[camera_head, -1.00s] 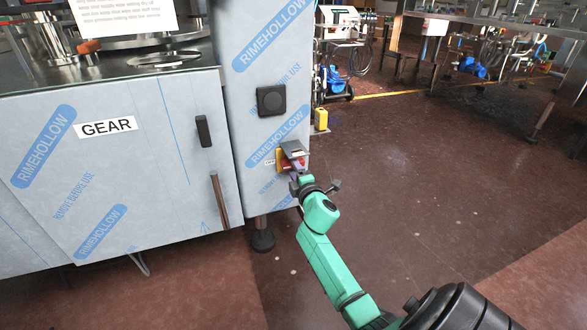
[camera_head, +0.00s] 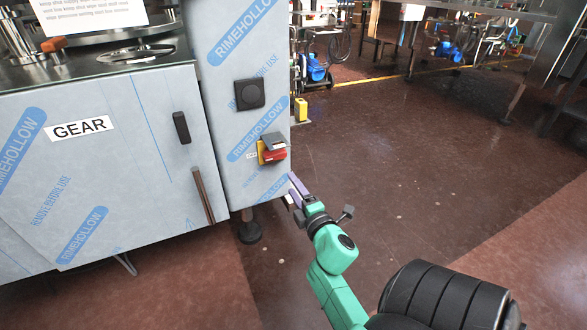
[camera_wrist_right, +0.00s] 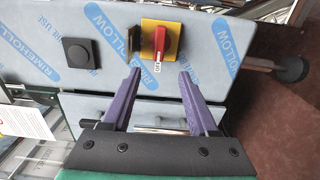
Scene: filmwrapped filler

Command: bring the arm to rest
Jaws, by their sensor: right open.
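My right gripper (camera_head: 293,190) is open and empty in the head view, just right of the machine's film-wrapped column (camera_head: 232,60). In the right wrist view its two purple fingers (camera_wrist_right: 160,85) are spread apart with nothing between them. A red rotary switch (camera_head: 273,152) on a yellow plate sits on the column, above and left of the fingertips, and the gripper stands apart from it. The wrist view also shows the switch (camera_wrist_right: 159,42) beyond the fingers. My left gripper is not in view.
The film-wrapped machine with a GEAR label (camera_head: 82,128) fills the left side. A black square knob (camera_head: 249,94) and a dark door handle (camera_head: 203,195) project from its front. Brown floor (camera_head: 420,170) is open to the right. A steel table (camera_head: 490,12) stands at the back right.

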